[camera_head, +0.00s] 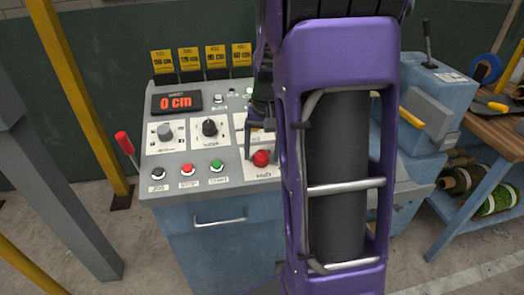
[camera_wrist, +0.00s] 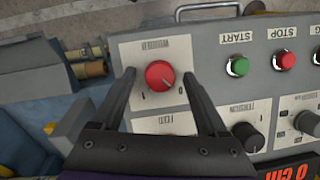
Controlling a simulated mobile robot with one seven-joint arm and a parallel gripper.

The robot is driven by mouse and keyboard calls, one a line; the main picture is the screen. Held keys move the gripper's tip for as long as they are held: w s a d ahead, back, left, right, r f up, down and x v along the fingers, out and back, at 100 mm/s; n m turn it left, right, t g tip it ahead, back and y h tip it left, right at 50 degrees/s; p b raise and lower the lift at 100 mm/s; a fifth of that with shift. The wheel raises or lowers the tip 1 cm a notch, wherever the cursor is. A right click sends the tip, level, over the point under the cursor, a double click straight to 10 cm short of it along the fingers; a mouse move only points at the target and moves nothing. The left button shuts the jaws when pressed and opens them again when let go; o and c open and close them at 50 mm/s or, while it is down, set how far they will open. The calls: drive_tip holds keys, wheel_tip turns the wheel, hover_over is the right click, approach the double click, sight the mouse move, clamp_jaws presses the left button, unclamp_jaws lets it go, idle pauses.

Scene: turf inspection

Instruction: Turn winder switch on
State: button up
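The winder switch is a red round knob (camera_wrist: 160,75) on a white label plate, upside down in the wrist view. A pale mark on the knob points toward the lower right of that view. The knob also shows at the front right of the console in the head view (camera_head: 261,158). My gripper (camera_wrist: 159,72) is open, with one black finger on each side of the knob and gaps between. In the head view my gripper (camera_head: 262,130) is just behind the knob, partly hidden by my purple arm. Contact with the panel cannot be told.
The grey console (camera_head: 235,180) holds a red "0 cm" display (camera_head: 176,102), two dials, and black, red (camera_head: 187,170) and green (camera_head: 217,165) buttons close to the left. Yellow tags stand behind. A red-tipped lever (camera_head: 124,143) is at the left. A workbench (camera_head: 500,140) is at the right.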

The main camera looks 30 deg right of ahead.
clamp_jaws()
drive_tip(key=shift+m, duration=0.4)
drive_tip(key=m+t+y, duration=0.1)
drive_tip(key=m, duration=0.2)
drive_tip(key=shift+s+d+m, duration=0.1)
drive_tip(key=shift+m, duration=0.2)
drive_tip(key=m+t, duration=0.1)
drive_tip(key=m, duration=0.3)
drive_tip(key=shift+s+d+y, duration=0.1)
drive_tip(key=shift+y, duration=0.3)
drive_tip(key=m+t, duration=0.1)
drive_tip(key=m, duration=0.3)
drive_tip(key=shift+s+m+t, duration=0.15)
drive_tip(key=shift+m+t, duration=0.15)
drive_tip(key=shift+t, duration=0.1)
drive_tip(key=shift+s+f+m+t, duration=0.1)
drive_tip(key=shift+m+t, duration=0.6)
drive_tip(key=shift+m, duration=1.5)
drive_tip(key=shift+o, duration=0.2)
unclamp_jaws()
